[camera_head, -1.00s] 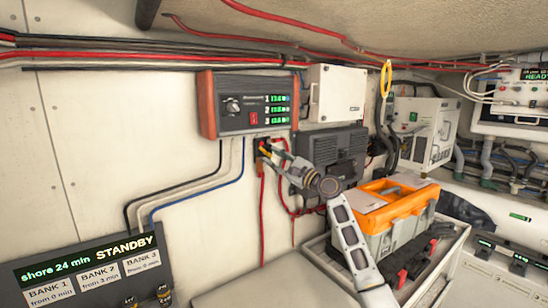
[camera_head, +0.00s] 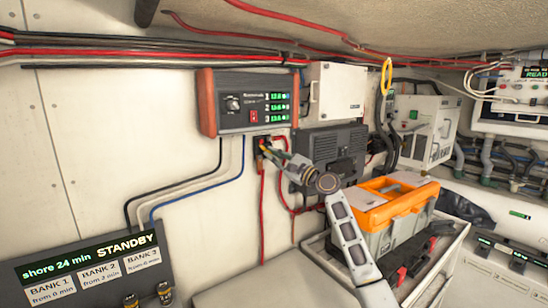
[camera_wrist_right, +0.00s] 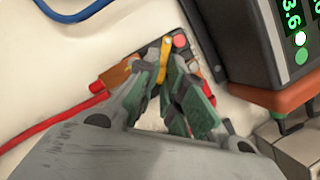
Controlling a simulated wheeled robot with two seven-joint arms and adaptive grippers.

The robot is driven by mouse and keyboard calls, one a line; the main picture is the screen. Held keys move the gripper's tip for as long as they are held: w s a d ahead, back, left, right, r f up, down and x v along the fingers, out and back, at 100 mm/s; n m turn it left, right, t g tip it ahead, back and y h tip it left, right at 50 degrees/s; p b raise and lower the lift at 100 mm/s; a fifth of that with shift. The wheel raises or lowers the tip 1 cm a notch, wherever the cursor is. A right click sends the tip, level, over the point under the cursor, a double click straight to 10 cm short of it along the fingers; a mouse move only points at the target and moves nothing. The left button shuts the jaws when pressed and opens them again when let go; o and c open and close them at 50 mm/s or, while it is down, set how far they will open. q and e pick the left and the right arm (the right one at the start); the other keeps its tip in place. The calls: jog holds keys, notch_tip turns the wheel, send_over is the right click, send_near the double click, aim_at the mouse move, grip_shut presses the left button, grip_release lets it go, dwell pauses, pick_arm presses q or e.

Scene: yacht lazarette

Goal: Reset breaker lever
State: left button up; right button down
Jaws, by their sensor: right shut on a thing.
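The breaker is a small dark block (camera_head: 262,143) on the white wall, just below the charger box, with red cables at it. Its yellow lever (camera_wrist_right: 165,58) shows in the right wrist view, between the fingertips of my right gripper (camera_wrist_right: 168,72). A red button (camera_wrist_right: 180,41) sits beside the lever. In the head view my right gripper (camera_head: 268,152) reaches the breaker from the lower right and partly hides it. It is shut on the lever. My left gripper is in neither view.
The charger (camera_head: 250,101) with green readouts hangs directly above the breaker. A white box (camera_head: 336,92) and dark finned unit (camera_head: 338,150) are to the right. A status panel (camera_head: 90,268) reads STANDBY.

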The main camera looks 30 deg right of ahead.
jog(key=shift+n, duration=0.3)
jog(key=shift+w+d+r+n+g+y, duration=0.15)
jog(key=shift+r+n+g, duration=0.45)
jog(key=shift+n, duration=0.95)
jog(key=shift+s+d+r+n+g+y, duration=0.1)
jog(key=shift+d+r+n+g, duration=0.4)
jog(key=shift+n, duration=1)
jog(key=shift+w+r+n+g+y, duration=0.1)
jog(key=shift+r+n+g, duration=0.65)
jog(key=shift+n, duration=0.8)
jog(key=shift+f+g, duration=0.25)
jog(key=c, duration=1.5)
grip_release()
jog(key=shift+d, duration=0.1)
